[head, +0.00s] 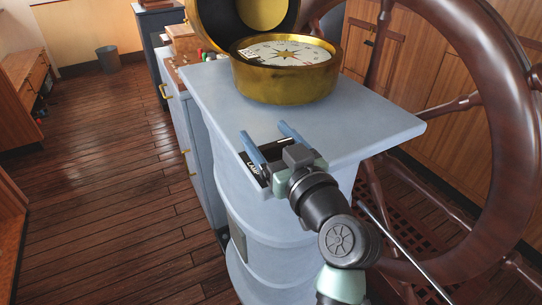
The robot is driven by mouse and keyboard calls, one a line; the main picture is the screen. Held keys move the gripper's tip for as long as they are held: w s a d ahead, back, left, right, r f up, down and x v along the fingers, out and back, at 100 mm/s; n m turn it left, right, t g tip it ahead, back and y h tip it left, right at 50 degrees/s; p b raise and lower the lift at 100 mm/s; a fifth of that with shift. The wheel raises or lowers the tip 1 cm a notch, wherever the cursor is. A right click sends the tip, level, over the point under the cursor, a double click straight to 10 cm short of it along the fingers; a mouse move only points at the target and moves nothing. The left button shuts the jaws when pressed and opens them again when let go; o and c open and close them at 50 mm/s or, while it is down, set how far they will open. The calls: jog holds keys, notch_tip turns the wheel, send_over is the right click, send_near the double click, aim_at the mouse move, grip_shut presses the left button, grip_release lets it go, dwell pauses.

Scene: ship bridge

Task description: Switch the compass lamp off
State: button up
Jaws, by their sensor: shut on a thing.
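The brass compass (285,88) stands on top of the pale blue pedestal (385,125), with its lid open behind it. Its white dial with a gold star faces up. A black plate with white lettering that starts "LAM" (252,168) is at the pedestal's front upper edge. My gripper (262,129) is at this plate, its two blue fingers on either side of it. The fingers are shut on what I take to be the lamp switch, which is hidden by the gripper. I cannot tell whether the lamp is lit.
A large wooden ship's wheel (487,120) rises close on the right, beside my arm. Blue-grey drawers (181,125) stand left of the pedestal. The plank floor (100,190) at the left is clear. A dark bin (108,59) stands far back.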

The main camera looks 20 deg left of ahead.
jog(key=n+g+y+b, duration=0.2)
jog(key=b, duration=0.1)
jog(key=n+g+b, duration=0.1)
jog(key=g+b, duration=0.1)
jog(key=shift+s+a+f+y, duration=0.15)
jog(key=shift+s+f+y, duration=0.15)
jog(key=shift+y, duration=0.1)
jog(key=shift+s+a+r+n+g+y+b, duration=0.15)
jog(key=shift+n+g+y+b, duration=0.1)
jog(key=shift+n+g+b, duration=0.45)
jog(key=shift+s+d+r+n+g+y+b, duration=0.15)
jog(key=shift+n+g+b, duration=0.3)
jog(key=shift+g, duration=0.6)
jog(key=shift+s+a+n+g+y+b, duration=0.2)
jog(key=shift+n+g+y+b, duration=0.15)
jog(key=shift+n+g, duration=0.4)
jog(key=shift+g, duration=0.3)
jog(key=o, duration=1.2)
jog(key=shift+o, duration=0.2)
jog(key=shift+d, duration=0.1)
jog(key=d, duration=0.4)
jog(key=s+d, duration=0.1)
jog(key=d, duration=0.7)
jog(key=shift+s+d, duration=0.3)
jog(key=shift+d, duration=0.05)
